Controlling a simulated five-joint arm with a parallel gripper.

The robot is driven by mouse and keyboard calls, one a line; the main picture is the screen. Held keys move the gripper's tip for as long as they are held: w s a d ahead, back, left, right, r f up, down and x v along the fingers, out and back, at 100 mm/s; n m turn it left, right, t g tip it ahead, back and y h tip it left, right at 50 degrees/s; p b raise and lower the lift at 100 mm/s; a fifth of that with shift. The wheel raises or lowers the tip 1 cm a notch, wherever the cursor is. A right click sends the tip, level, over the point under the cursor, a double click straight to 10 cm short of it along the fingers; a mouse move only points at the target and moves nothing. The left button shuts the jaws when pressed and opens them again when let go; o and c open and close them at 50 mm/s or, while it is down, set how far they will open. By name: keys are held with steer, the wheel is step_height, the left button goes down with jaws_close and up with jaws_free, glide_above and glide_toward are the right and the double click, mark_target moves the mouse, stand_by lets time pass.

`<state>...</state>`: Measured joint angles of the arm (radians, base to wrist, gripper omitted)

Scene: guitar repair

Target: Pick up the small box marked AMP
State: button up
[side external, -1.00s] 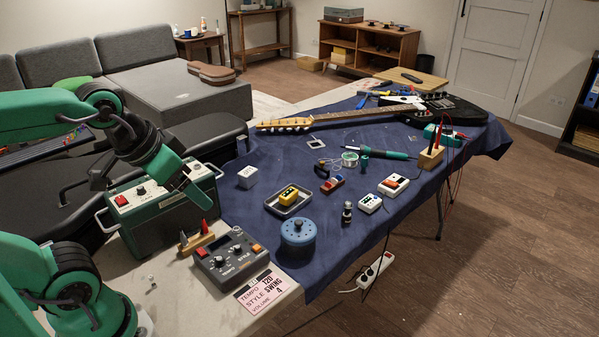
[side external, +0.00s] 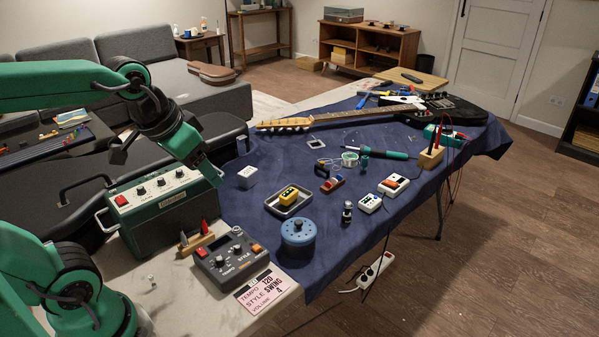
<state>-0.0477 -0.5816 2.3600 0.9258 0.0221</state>
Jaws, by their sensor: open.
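Several small boxes lie on the blue cloth, and I cannot read AMP on any of them. A small white box (side external: 247,177) sits on the left of the cloth. A yellow box (side external: 288,194) lies in a metal tray (side external: 272,207). My gripper (side external: 166,168) is open and empty, above the green amplifier unit and left of the small white box. Its green finger points down and right; its dark jaw is swung out left.
The green amplifier unit (side external: 165,212) with knobs and a handle stands below my gripper. A grey tempo box (side external: 232,260) and a blue round pot (side external: 298,238) are at the front. A guitar (side external: 450,108) and a soldering iron (side external: 388,154) lie farther back.

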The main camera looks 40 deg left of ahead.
steer(key=w+a+g, duration=0.1)
steer(key=w+a, duration=0.4)
steer(key=w, duration=0.5)
steer(key=n+g, duration=0.2)
steer(key=g, duration=0.2)
glide_above(248, 171)
steer(key=f, duration=1.7)
steer(key=shift+d+f, duration=0.15)
steer(key=shift+d, duration=0.1)
steer(key=shift+w+a+f, duration=0.1)
steer(key=shift+a+f, duration=0.1)
steer(key=shift+f, duration=0.05)
steer(key=shift+a+f, duration=0.1)
steer(key=shift+f, duration=3.75)
steer(key=c, duration=1.1)
